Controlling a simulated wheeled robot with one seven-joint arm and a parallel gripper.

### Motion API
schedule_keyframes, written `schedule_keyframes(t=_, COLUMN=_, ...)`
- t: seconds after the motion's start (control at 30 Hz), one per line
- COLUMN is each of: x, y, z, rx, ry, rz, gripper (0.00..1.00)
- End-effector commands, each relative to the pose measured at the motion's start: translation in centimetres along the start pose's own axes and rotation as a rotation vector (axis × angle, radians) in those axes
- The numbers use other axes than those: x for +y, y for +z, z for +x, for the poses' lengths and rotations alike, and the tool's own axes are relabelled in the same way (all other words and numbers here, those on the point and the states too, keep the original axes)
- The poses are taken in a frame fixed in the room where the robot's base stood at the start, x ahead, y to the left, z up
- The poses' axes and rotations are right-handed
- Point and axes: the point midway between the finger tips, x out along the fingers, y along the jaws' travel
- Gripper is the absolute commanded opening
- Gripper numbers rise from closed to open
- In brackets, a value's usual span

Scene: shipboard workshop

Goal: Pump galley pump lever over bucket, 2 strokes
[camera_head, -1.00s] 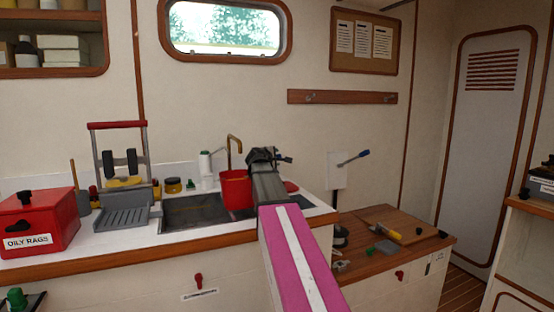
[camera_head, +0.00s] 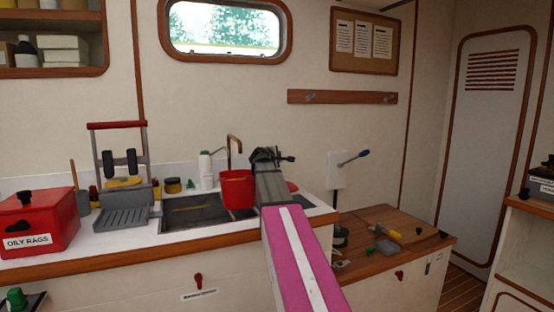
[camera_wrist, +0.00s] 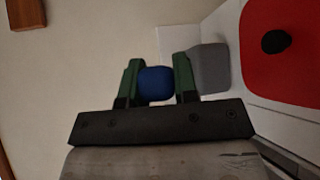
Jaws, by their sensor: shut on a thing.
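The red bucket (camera_head: 238,190) stands upright at the right end of the sink, below the brass spout (camera_head: 236,146). My gripper (camera_head: 272,157) is just to its right, above the counter. In the wrist view, the green fingers of my gripper (camera_wrist: 158,85) are shut on a rounded blue grip (camera_wrist: 157,84), apparently the pump lever's end. The rest of the lever is hidden behind my gripper and arm, so its angle cannot be told. The inside of the bucket is too dark to read.
The sink (camera_head: 190,212) and a white bottle (camera_head: 206,170) are left of the bucket. A wall lever with a blue end (camera_head: 363,154) sticks out at the right. A red oily-rags bin (camera_head: 36,222) stands far left. A wooden worktop (camera_head: 385,262) lies lower right.

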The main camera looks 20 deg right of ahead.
Motion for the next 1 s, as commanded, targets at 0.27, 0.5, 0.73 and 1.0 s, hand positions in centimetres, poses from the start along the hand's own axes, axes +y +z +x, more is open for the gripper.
schedule_keyframes(t=0.27, x=1.9, y=-0.2, z=0.2, rx=0.0, ry=-0.069, rz=-0.068, gripper=0.04)
schedule_keyframes(t=0.5, x=4.9, y=-0.7, z=0.7, rx=0.001, ry=-0.2, rz=-0.198, gripper=0.04)
schedule_keyframes(t=0.73, x=7.7, y=-1.6, z=1.5, rx=0.001, ry=-0.334, rz=-0.333, gripper=0.04)
schedule_keyframes(t=1.0, x=9.8, y=-2.5, z=2.5, rx=0.001, ry=-0.457, rz=-0.456, gripper=0.04)
